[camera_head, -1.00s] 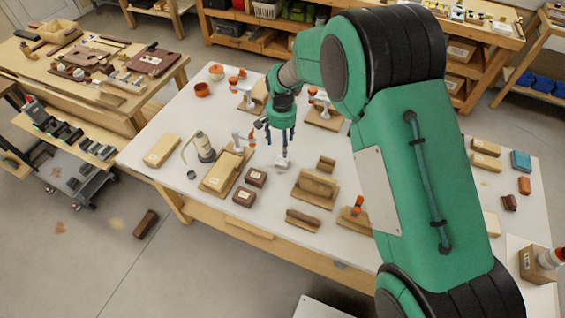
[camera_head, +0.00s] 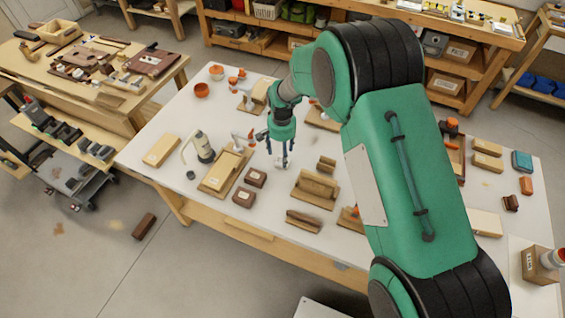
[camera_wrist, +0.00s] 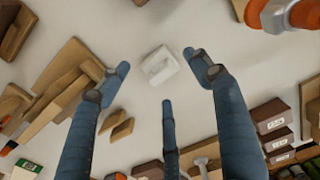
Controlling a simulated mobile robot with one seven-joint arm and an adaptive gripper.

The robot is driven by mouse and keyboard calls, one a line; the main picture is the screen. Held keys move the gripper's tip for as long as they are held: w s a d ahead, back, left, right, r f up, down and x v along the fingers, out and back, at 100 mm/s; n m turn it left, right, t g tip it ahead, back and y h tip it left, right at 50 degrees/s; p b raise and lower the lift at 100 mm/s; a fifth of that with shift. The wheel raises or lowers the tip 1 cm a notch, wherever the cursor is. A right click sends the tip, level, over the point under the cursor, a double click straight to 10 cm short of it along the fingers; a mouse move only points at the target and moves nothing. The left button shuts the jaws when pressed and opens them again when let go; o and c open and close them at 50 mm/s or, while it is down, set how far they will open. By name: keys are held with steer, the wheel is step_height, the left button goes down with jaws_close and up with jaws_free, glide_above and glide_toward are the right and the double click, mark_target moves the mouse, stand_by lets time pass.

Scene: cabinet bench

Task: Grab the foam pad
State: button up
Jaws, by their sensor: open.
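A small white block with a faint mark on its top lies on the white tabletop in the wrist view; it looks like the foam pad (camera_wrist: 160,66). In the head view the pad (camera_head: 280,162) is partly hidden by my fingers. My gripper (camera_head: 279,155) hangs over it, pointing down. In the wrist view my gripper (camera_wrist: 160,74) has its blue fingers spread wide, with the pad seen between the fingertips. The fingers look apart from the pad, and nothing is held.
Brown boxes (camera_head: 256,177) and a wooden board (camera_head: 222,172) are nearby. Bare tabletop surrounds the pad.

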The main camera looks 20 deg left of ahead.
steer(key=shift+f+b, duration=0.45)
steer(key=shift+f, duration=1.75)
steer(key=shift+d, duration=0.1)
steer(key=shift+c, duration=0.5)
steer(key=c, duration=0.9)
steer(key=shift+r+p, duration=0.9)
steer(key=shift+r, duration=4.15)
